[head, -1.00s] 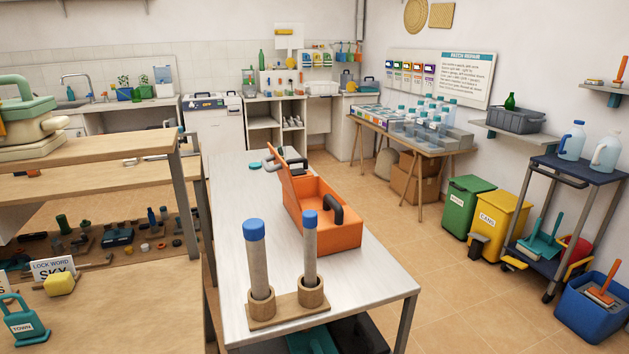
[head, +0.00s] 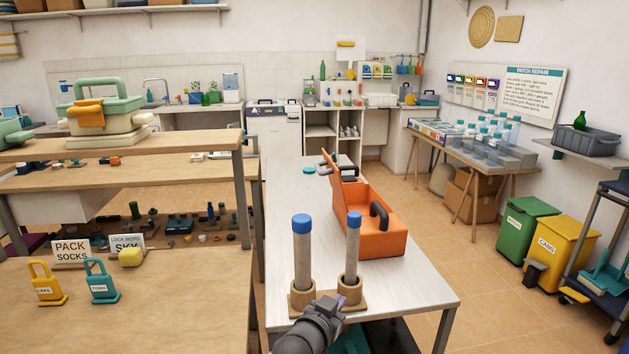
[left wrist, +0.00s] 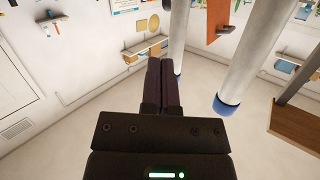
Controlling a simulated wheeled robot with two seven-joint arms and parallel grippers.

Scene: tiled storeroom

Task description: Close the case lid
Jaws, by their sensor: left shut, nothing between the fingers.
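The orange case (head: 375,240) stands on the white table with its lid (head: 336,187) raised on the left side. A dark handle (head: 380,217) shows at its front right. The orange of the case also shows at the top of the left wrist view (left wrist: 217,22). My left gripper (head: 340,300) is at the near end of the table, in front of the two tubes and well short of the case. In the left wrist view its fingers (left wrist: 162,62) are together with nothing between them. My right gripper is not in view.
Two blue-capped tubes, a left one (head: 302,255) and a right one (head: 352,245), stand in a wooden holder (head: 361,301) between my gripper and the case. A wooden shelf bench (head: 190,290) borders the table on the left.

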